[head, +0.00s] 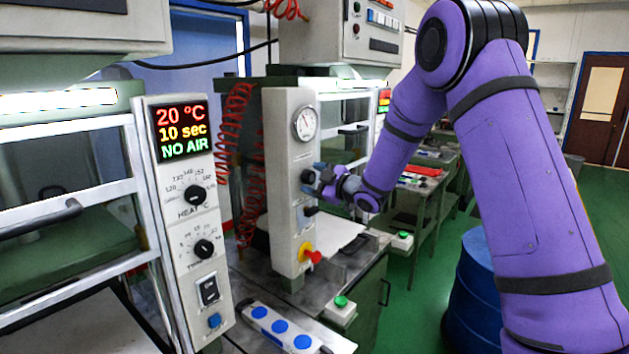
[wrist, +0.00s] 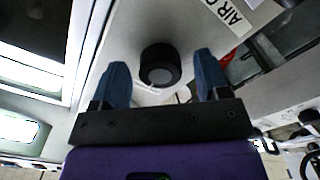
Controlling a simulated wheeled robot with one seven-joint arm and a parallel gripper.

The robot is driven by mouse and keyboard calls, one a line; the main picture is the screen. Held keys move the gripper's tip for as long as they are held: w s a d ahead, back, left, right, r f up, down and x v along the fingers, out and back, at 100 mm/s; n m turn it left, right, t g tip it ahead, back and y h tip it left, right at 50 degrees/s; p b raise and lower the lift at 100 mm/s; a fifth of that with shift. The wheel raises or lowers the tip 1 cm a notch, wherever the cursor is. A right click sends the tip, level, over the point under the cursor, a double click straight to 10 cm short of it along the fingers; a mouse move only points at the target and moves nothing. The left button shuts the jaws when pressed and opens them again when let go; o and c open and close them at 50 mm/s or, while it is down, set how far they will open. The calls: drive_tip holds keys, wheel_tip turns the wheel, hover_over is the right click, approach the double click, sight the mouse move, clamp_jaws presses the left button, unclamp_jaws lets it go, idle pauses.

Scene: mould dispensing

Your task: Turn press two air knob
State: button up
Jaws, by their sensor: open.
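Press two's white control panel (head: 281,225) stands in the middle of the head view, with a round gauge (head: 305,123) near its top. Its black round air knob (head: 306,176) sits below the gauge, partly covered by my gripper. In the wrist view the knob (wrist: 160,66) is between the two blue fingers, with a gap on each side. A label starting "AIR" (wrist: 228,12) is beside it. My gripper (head: 313,179) is open at the panel front, and it also shows in the wrist view (wrist: 161,70). I cannot tell how far the fingertips reach along the knob.
A red-and-yellow stop button (head: 308,254) and another black control (head: 310,211) are lower on the panel. A nearer press panel (head: 185,220) on the left reads "NO AIR". A green button box (head: 340,310) sits on the bench. A blue drum (head: 475,290) stands on the right.

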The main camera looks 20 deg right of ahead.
drive_tip(key=shift+s, duration=0.1)
drive_tip(key=v, duration=1)
drive_tip(key=shift+s+d, duration=0.2)
drive_tip(key=shift+s, duration=0.05)
drive_tip(key=s+d+r+m+g+h, duration=0.2)
drive_tip(key=s+d+r+m+h, duration=0.2)
drive_tip(key=s+r+m+h, duration=0.65)
drive_tip(key=s+a+m+g, duration=0.2)
drive_tip(key=s+g, duration=0.1)
drive_tip(key=s, duration=1.1)
drive_tip(key=s+a+f+m+g, duration=0.1)
drive_tip(key=s+m+g, duration=0.2)
drive_tip(key=s, duration=1.2)
drive_tip(key=shift+a+f+m+g, duration=0.25)
drive_tip(key=shift+a+m+g, duration=0.15)
drive_tip(key=shift+g, duration=0.3)
